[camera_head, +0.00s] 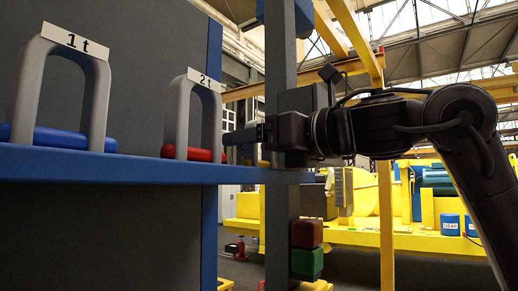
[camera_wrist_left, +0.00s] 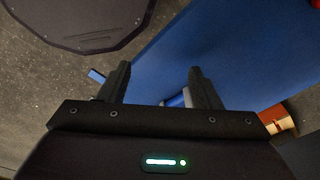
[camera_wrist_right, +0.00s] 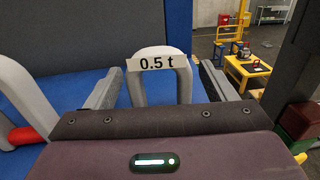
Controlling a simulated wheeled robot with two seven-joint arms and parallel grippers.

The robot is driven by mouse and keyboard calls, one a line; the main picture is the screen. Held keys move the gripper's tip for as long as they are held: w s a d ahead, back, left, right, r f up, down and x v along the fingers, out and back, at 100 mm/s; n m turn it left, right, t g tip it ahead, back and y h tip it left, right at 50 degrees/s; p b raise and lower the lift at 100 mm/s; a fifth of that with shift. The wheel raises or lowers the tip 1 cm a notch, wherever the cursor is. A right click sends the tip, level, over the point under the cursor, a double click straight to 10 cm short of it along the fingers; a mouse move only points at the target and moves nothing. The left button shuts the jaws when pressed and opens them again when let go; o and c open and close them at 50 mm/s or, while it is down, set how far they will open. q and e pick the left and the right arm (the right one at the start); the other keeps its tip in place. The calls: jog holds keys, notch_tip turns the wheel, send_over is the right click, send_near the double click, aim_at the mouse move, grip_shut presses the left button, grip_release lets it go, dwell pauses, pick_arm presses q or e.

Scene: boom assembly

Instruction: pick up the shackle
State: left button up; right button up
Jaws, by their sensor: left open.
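A grey shackle labelled 0.5 t (camera_wrist_right: 158,85) stands upright on the blue shelf in the right wrist view. My right gripper (camera_wrist_right: 160,78) is open, with one finger to either side of it and visible gaps. In the head view my right gripper (camera_head: 238,137) is at the shelf's right end and hides most of that shackle. The grey 2 t shackle (camera_head: 181,115) with a red pin and the larger 1 t shackle (camera_head: 100,95) with a blue pin stand to its left. My left gripper (camera_wrist_left: 160,75) is open, seen only in its own wrist view.
The blue shelf edge (camera_head: 130,167) runs across the left half, with a dark back panel (camera_head: 135,40) behind. A grey post (camera_head: 281,215) stands at its right end, with red and green blocks (camera_head: 307,234) beside it. Yellow machinery (camera_head: 410,235) stands further back.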

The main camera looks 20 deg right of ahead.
jog(key=shift+s+d, duration=0.2)
jog(key=c, duration=0.5)
jog(key=shift+w+a, duration=0.1)
jog(key=c, duration=0.7)
jog(key=shift+r, duration=0.1)
notch_tip(320, 180, up, 9)
jog(key=shift+a+r, duration=0.1)
jog(key=shift+r, duration=0.4)
